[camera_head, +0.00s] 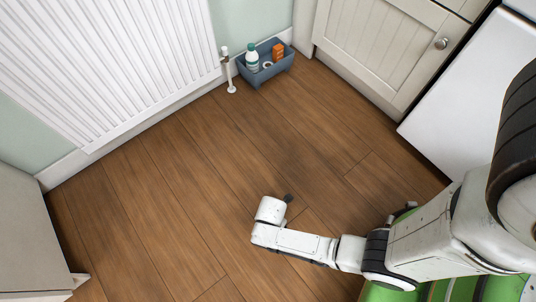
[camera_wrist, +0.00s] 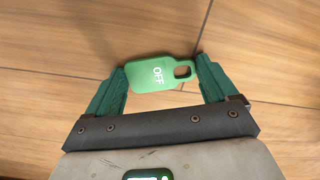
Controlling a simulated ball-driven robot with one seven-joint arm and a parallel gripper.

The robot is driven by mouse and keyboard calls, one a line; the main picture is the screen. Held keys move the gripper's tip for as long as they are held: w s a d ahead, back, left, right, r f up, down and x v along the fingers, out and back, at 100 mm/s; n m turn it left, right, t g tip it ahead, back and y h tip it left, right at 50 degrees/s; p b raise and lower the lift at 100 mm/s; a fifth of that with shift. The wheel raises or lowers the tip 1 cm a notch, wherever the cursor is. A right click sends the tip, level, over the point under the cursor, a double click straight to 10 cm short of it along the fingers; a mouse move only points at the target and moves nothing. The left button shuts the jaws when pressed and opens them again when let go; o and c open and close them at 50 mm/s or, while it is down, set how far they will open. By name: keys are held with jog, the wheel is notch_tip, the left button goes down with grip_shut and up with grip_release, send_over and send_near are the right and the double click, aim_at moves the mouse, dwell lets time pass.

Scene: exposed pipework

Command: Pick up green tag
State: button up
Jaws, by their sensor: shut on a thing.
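The green tag (camera_wrist: 150,74) shows in the wrist view, with "OFF" in white letters and a hole at its right end. It lies between the two green fingers of my gripper (camera_wrist: 161,78), which are shut on its two ends. Wooden floor shows behind it. In the head view my gripper (camera_head: 288,198) is a small dark shape beyond the white wrist, over the middle of the floor. The tag cannot be made out there.
A blue-grey tray (camera_head: 262,80) with a white-and-green bottle (camera_head: 252,58) and orange blocks (camera_head: 278,52) stands by the far wall. A white radiator (camera_head: 110,60) and its pipe (camera_head: 228,72) are at left, a cabinet (camera_head: 385,45) at right. The wooden floor (camera_head: 160,190) is clear.

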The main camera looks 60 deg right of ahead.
jog(key=shift+c, duration=0.3)
jog(key=shift+r+p, duration=0.4)
jog(key=shift+r, duration=0.1)
notch_tip(320, 180, up, 2)
jog(key=shift+r+p, duration=0.2)
jog(key=shift+p, duration=0.65)
jog(key=s+r+p, duration=0.9)
jog(key=s, duration=0.5)
jog(key=shift+r, duration=0.35)
